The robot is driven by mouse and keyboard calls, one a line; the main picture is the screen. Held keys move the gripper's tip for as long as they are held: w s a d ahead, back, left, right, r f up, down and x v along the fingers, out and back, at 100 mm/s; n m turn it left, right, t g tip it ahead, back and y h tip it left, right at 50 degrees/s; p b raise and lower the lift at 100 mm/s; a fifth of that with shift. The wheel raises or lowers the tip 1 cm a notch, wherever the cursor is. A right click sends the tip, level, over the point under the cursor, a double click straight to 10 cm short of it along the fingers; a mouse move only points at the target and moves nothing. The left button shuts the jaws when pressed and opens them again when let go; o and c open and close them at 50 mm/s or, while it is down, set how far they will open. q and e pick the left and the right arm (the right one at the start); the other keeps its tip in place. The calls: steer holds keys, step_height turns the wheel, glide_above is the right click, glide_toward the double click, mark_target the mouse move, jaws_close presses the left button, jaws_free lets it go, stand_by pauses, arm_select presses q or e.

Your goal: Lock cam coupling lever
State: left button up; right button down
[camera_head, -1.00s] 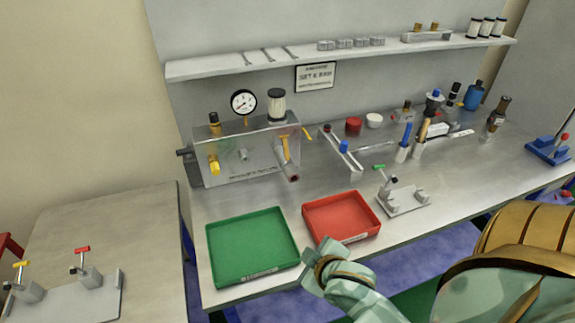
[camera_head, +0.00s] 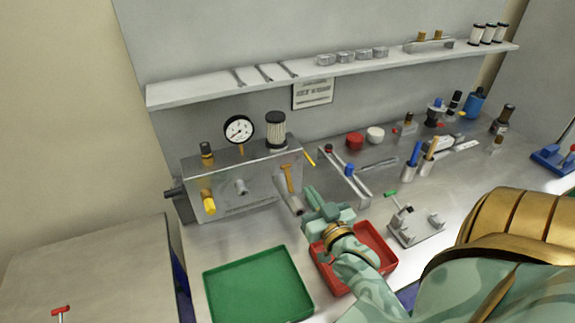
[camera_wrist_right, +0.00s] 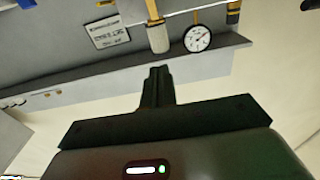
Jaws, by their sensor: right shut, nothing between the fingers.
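The cam coupling is the grey cylinder (camera_head: 294,206) at the front right of the metal manifold box (camera_head: 240,185). Its yellow lever (camera_head: 286,178) stands up above the cylinder. In the right wrist view, the grey cylinder (camera_wrist_right: 158,38) with the yellow lever (camera_wrist_right: 152,10) lies just beyond my fingertips. My right gripper (camera_head: 312,194) is just right of the coupling. Its fingers also show in the right wrist view (camera_wrist_right: 158,80), closed together and empty. I cannot tell whether they touch the coupling. My left gripper is not in view.
A red tray (camera_head: 378,246) lies under my right forearm, and a green tray (camera_head: 258,285) is to its left. A pressure gauge (camera_head: 239,130) and a filter (camera_head: 276,130) stand on the box. A toggle-clamp fixture (camera_head: 418,230) stands right of the red tray. A shelf (camera_head: 200,92) runs above.

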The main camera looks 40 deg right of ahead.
steer(key=x, duration=0.5)
glide_above(291, 189)
steer(key=shift+s+a+f, duration=0.1)
steer(key=shift+s+f, duration=0.1)
steer(key=shift+f, duration=0.25)
steer(key=shift+s+f, duration=0.2)
steer(key=shift+f, duration=0.25)
steer(key=shift+w+f+b, duration=0.35)
steer(key=shift+w, duration=0.05)
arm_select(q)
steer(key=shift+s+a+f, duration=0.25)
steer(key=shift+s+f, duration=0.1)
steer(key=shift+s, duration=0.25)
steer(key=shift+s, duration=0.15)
